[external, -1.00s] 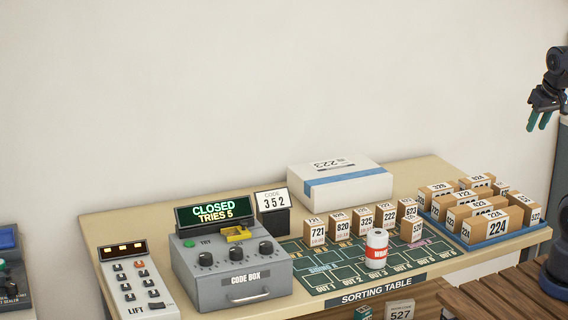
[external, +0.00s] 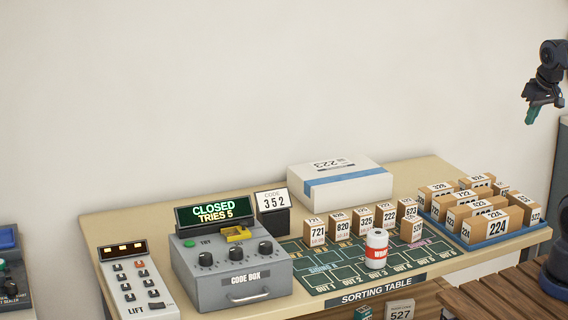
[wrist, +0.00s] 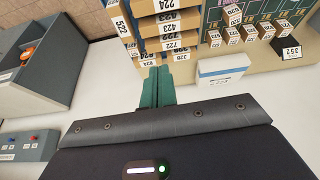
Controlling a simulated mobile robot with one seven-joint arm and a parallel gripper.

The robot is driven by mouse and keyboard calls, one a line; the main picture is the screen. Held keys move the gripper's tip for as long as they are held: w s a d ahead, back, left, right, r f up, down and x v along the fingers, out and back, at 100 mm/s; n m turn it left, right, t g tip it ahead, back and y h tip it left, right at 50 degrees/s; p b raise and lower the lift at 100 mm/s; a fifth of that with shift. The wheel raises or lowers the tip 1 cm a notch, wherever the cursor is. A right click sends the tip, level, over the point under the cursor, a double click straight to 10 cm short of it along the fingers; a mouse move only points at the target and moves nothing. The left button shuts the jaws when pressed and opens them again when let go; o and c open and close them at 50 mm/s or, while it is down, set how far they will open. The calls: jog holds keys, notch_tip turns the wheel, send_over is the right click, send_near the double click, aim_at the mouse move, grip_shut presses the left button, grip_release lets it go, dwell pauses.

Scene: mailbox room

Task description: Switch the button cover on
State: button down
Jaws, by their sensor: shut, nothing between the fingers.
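The grey code box (external: 245,292) stands at the front left of the sorting table. A yellow piece (external: 236,233), which looks like the button cover, sits on its top behind the dials, to the right of a green button (external: 190,243) marked TRY. I cannot tell whether the cover is up or down. My gripper (external: 532,115) is high at the far right of the external view, well away from the code box. Its green fingers are shut and empty, and they show in the wrist view (wrist: 157,82). The code box is not seen in the wrist view.
The display (external: 213,213) reads CLOSED, TRIES 5. A code sign (external: 272,200) reads 352. A white parcel (external: 340,186), small numbered boxes, a red-white roll (external: 377,250) and a blue tray (external: 490,240) of boxes fill the table. A lift panel (external: 138,285) stands left.

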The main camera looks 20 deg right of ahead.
jog(key=w+a+r+n+y, duration=0.1)
jog(key=w+a+r+n, duration=0.2)
jog(key=w+a, duration=0.8)
jog(key=w+a+r+n+y, duration=0.1)
jog(key=w+a+r+n, duration=0.15)
jog(key=w+a, duration=0.75)
jog(key=w+a+f+n+g, duration=0.1)
jog(key=w+a, duration=0.2)
jog(key=a, duration=0.8)
jog(key=w+a+f+n, duration=0.2)
jog(key=w+a, duration=0.2)
jog(key=a, duration=0.7)
jog(key=s+a+f+n, duration=0.1)
jog(key=a+f, duration=0.3)
jog(key=a, duration=0.7)
jog(key=s+a+f+n+g+y, duration=0.1)
jog(key=s+a+f, duration=0.2)
jog(key=a, duration=0.8)
jog(key=s+a+f+n, duration=0.1)
jog(key=s+a+f, duration=0.1)
jog(key=a+f, duration=0.5)
jog(key=a, duration=0.4)
jog(key=shift+s+f+n+g, duration=0.2)
jog(key=shift+n+g, duration=0.15)
jog(key=shift+g, duration=0.05)
